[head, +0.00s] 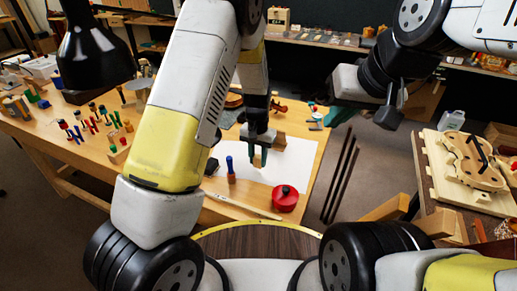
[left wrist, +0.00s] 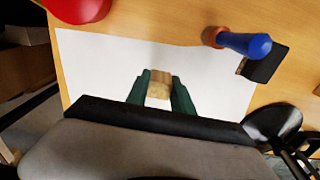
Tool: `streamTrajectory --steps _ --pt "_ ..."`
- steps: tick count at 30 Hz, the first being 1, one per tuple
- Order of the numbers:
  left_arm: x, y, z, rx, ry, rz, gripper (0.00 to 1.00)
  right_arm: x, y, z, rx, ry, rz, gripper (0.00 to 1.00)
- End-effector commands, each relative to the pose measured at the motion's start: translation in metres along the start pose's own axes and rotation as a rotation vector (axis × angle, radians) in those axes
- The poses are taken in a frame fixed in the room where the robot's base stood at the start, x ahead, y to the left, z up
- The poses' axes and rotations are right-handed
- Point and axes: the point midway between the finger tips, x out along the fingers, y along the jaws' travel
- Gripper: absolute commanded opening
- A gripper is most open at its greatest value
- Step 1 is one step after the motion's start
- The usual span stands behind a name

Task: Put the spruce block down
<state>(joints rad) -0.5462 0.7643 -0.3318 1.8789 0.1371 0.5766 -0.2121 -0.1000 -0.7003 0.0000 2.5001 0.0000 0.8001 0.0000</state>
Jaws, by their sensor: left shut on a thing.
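The spruce block (left wrist: 159,86) is a small pale wooden block. It is held between the two green fingers of my left gripper (left wrist: 160,95), which is shut on it over a white sheet (left wrist: 95,70). In the head view my left gripper (head: 258,160) and the block (head: 257,161) are above the white sheet (head: 297,160) on the bench. I cannot tell whether the block touches the sheet. My right gripper (head: 388,112) is at the upper right, away from the bench; its finger opening cannot be made out.
A red round pot (head: 285,198) and a blue-handled tool (head: 230,168) stand near the sheet. Several colored-handled tools stand at the left of the bench (head: 62,171). A violin body (head: 470,160) lies on the right-hand table.

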Motion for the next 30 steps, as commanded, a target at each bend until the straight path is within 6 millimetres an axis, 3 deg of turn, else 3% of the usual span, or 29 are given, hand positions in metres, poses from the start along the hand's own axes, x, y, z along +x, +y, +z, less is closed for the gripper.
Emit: streamTrajectory --steps 5,15,16,19,30 --pt "0.025 0.0 0.001 0.001 -0.002 0.0 0.0 0.0 0.0 0.0 0.0 0.0 0.0 0.0" --pt "0.029 0.0 0.0 0.0 -0.001 0.0 0.0 0.0 0.0 0.0 0.0 0.0 0.0 0.0" --pt "0.029 0.0 0.0 0.0 -0.001 0.0 0.3 0.0 0.0 0.0 0.0 0.0 0.0 0.0" --pt "0.029 0.0 0.0 0.0 0.0 0.0 0.5 0.0 0.0 0.0 0.0 0.0 0.0 0.0" --pt "0.025 0.0 0.0 0.001 0.001 0.0 0.5 0.0 0.0 0.0 0.0 0.0 0.0 0.0"
